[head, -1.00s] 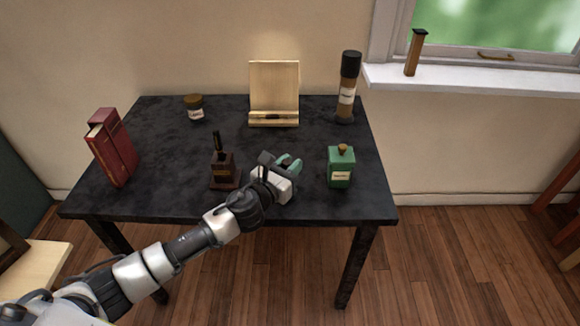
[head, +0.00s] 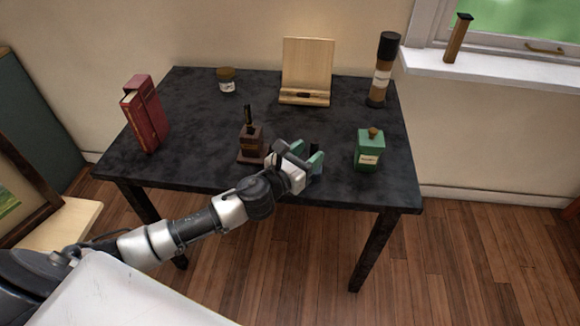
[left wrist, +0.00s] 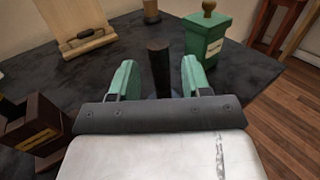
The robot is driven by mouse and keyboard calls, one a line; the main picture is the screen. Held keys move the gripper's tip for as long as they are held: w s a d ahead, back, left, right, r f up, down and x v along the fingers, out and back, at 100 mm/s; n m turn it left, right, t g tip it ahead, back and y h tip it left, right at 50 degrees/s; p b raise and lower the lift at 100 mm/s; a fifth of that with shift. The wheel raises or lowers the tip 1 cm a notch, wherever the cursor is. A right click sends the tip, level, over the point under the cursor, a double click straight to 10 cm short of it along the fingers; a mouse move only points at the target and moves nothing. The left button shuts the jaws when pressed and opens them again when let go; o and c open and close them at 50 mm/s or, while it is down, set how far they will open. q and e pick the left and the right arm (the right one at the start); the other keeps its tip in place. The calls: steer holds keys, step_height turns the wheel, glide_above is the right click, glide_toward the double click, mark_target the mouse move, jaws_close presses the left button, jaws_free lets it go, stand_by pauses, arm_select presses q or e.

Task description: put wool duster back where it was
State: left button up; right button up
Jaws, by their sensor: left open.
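No thing in view can be told for sure as the wool duster. My left gripper (head: 307,160) has green fingers and is open, low over the front of the black table (head: 200,120). In the left wrist view a dark brown upright cylinder (left wrist: 158,65) shows between the fingers (left wrist: 158,78), with gaps on both sides. Its lower end is hidden, and in the head view the gripper mostly hides this spot. A brown block with a dark upright handle (head: 251,143) stands just left of the gripper. My right gripper is not in view.
A green box (head: 369,151) with a knob stands right of the gripper. Red books (head: 147,118), a small jar (head: 226,82), a wooden stand (head: 307,66) and a tall brown cylinder (head: 381,75) stand farther out. A brown post (head: 457,40) is on the windowsill.

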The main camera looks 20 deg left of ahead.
arm_select(q)
steer(key=v, duration=0.7)
steer(key=shift+s, duration=0.25)
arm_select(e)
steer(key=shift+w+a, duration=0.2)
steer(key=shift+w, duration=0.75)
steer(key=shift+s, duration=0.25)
arm_select(q)
steer(key=shift+n, duration=0.3)
